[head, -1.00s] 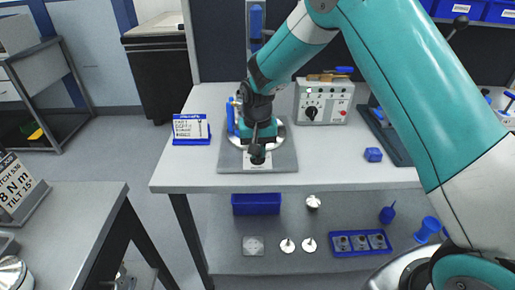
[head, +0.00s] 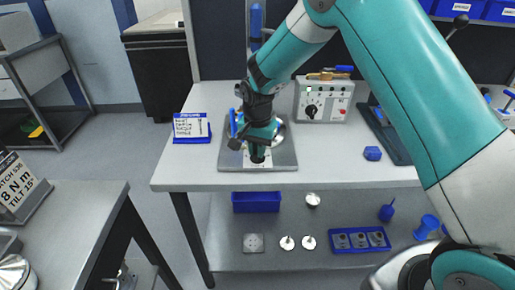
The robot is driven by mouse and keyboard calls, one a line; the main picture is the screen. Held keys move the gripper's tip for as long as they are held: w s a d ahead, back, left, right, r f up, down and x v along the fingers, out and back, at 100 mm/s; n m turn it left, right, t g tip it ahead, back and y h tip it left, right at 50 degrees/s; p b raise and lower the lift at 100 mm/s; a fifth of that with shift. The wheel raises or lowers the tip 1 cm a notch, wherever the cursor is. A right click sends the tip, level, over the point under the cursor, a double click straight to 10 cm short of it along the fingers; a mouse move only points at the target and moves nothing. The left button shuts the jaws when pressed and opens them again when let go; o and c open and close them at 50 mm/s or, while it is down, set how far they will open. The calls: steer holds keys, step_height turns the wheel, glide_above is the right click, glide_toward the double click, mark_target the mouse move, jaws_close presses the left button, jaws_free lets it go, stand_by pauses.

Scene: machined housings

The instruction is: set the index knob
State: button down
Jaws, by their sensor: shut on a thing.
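A grey square base plate (head: 284,161) with a round metal disc lies near the front edge of the workbench. A dark knob (head: 257,156) shows at the plate's front, by a small white label. My gripper (head: 257,147) points down over the front of the plate and is shut, apparently on this dark knob. The fingertips are small and dark, so the exact contact is hard to see. My wrist and arm hide much of the disc and a blue part behind it.
A grey control box (head: 338,103) with a black dial stands behind right. A blue-framed card (head: 191,127) stands left of the plate. A blue hexagonal piece (head: 373,153) lies right. The bench front between plate and hexagonal piece is clear. A lower shelf holds a blue bin (head: 256,202) and loose parts.

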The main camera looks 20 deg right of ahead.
steer(key=shift+w+r, duration=0.1)
steer(key=c, duration=1.1)
jaws_free()
steer(key=shift+c, duration=0.2)
step_height(320, 180, up, 17)
steer(key=b, duration=0.1)
steer(key=shift+r, duration=0.2)
steer(key=s+a+r+n+y, duration=0.1)
steer(key=s+n, duration=0.6)
steer(key=s, duration=0.8)
steer(key=s+a+n+y, duration=0.3)
steer(key=s+n, duration=0.5)
steer(key=s, duration=0.8)
steer(key=shift+s+a+r, duration=0.25)
steer(key=shift+a+r, duration=0.05)
steer(key=shift+r, duration=0.05)
